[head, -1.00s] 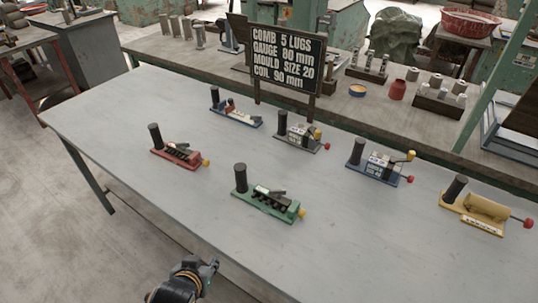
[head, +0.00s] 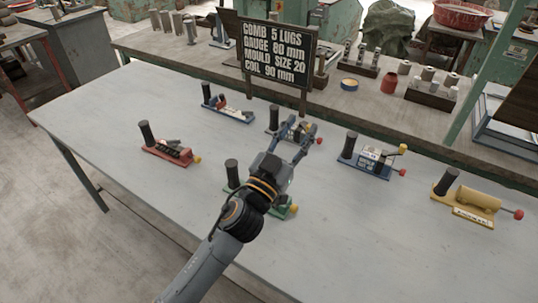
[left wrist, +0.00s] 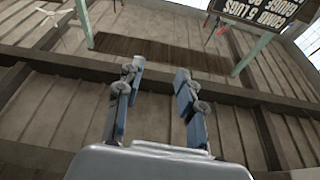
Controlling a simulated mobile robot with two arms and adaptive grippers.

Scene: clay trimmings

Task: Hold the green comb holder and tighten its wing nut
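The green comb holder (head: 231,172) stands on the grey table, with a dark upright post at its left end and a yellow wing nut (head: 294,209) at its right end. My left forearm and wrist hide its middle in the head view. My left gripper (head: 299,128) is above the table, beyond the green holder in the picture, overlapping the grey holder (head: 272,117). Its fingers are apart and empty, as the left wrist view also shows (left wrist: 158,75). That view holds no comb holder. My right gripper is out of view.
Other holders stand around: red (head: 165,152), blue ones (head: 228,111) (head: 365,160) and yellow (head: 470,200). A black sign (head: 277,55) stands at the table's back edge. A bench behind holds blocks and jars. The table's front left is bare.

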